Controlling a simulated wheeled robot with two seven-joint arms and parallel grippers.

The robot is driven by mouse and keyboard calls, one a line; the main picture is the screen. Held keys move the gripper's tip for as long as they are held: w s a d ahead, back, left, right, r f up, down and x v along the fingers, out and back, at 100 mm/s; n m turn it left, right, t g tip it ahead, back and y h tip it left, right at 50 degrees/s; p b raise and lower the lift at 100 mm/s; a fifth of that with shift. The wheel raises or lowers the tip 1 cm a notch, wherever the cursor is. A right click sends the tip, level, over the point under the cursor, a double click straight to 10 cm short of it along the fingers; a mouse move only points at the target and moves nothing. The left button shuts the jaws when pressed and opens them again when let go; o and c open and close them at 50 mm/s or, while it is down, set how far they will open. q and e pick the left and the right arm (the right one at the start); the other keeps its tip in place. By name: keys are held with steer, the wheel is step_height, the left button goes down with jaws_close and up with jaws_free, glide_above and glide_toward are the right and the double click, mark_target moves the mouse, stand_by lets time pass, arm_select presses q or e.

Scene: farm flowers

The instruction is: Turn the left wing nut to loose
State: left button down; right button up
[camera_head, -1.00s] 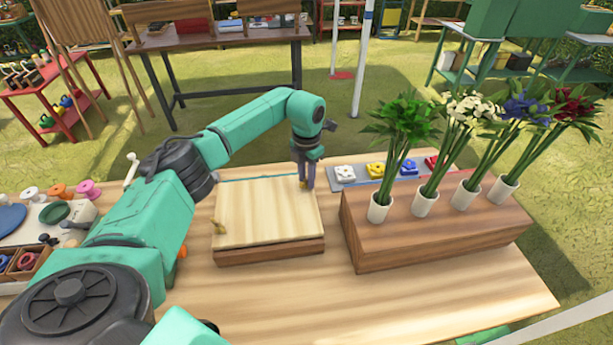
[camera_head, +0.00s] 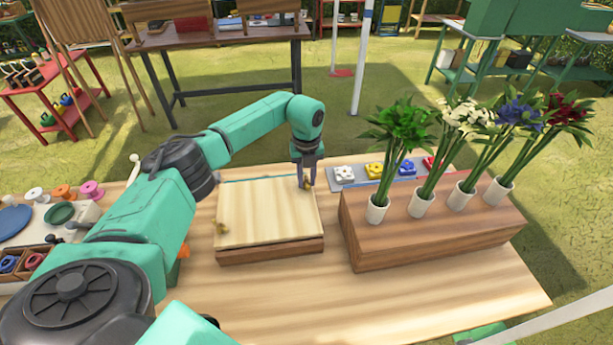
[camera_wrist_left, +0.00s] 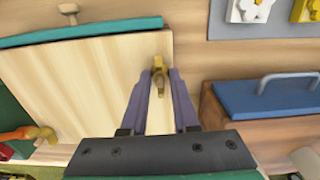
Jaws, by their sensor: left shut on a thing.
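A pale wooden press board (camera_head: 258,212) lies on a darker base on the table. A brass wing nut (camera_head: 307,187) sits at its far right corner. My left gripper (camera_head: 307,178) points down there and is shut on this wing nut. In the left wrist view the wing nut (camera_wrist_left: 158,75) shows between the fingertips (camera_wrist_left: 159,80). A second brass wing nut (camera_head: 221,229) is at the near left corner of the board, with no gripper at it. My right gripper is not in view.
A brown wooden block (camera_head: 420,230) with several flower vases stands to the right of the press. Behind it is a grey tray (camera_head: 343,182) with coloured pieces. Spools (camera_head: 62,190) and small boxes stand at the left. The front of the table is clear.

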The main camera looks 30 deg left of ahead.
arm_select(q)
steer(key=n, duration=0.2)
steer(key=n+p, duration=0.1)
steer(key=n, duration=0.1)
steer(key=shift+w+r+n, duration=0.1)
steer(key=shift+r+n, duration=0.1)
steer(key=shift+n, duration=0.1)
steer(key=n+p, duration=0.2)
steer(key=n, duration=0.2)
steer(key=shift+n, duration=0.3)
steer(key=n+p, duration=0.2)
steer(key=n, duration=0.3)
steer(key=shift+p, duration=0.3)
steer(key=shift+f+n+p, duration=0.15)
steer(key=shift+n+p, duration=0.6)
steer(key=shift+n, duration=1.05)
steer(key=c, duration=0.7)
jaws_free()
steer(key=shift+a, duration=0.1)
